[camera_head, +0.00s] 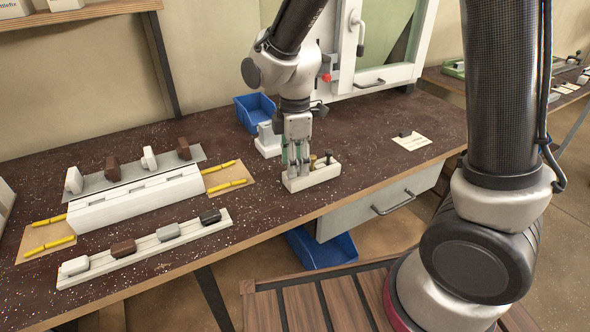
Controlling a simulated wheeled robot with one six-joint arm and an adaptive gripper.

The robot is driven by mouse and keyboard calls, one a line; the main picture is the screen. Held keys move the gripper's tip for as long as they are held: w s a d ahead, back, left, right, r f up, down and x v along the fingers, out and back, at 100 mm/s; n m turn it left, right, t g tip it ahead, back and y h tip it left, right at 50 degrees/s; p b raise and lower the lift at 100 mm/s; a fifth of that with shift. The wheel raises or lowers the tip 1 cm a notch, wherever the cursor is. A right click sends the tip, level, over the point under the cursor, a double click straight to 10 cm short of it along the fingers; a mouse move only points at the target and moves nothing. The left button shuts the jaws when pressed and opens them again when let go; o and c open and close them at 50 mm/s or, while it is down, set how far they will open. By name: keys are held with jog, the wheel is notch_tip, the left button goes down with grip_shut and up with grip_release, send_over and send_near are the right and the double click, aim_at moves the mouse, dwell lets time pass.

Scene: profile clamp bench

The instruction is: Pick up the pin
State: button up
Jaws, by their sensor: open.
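A small white block (318,176) stands on the dark speckled bench, right of centre. Upright pins stand in its top: one with a dark knob (328,156) near the right end and a shorter brass-coloured one (313,160) beside it. I cannot tell which of them is the task's pin. My gripper (296,163) points down over the left part of the block with its fingers apart. Greenish parts show at the fingers. What stands between the fingers is too small and partly hidden to tell, and I see nothing held.
A white profile (138,200) and a rail with several small clamps (146,247) lie to the left. Yellow sticks (227,184) lie on brown pads. A blue bin (254,110) stands behind the gripper. A paper card (411,142) lies right; the bench between is clear.

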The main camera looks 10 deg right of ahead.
jog(key=shift+f, duration=0.6)
grip_shut()
jog(key=shift+r, duration=0.15)
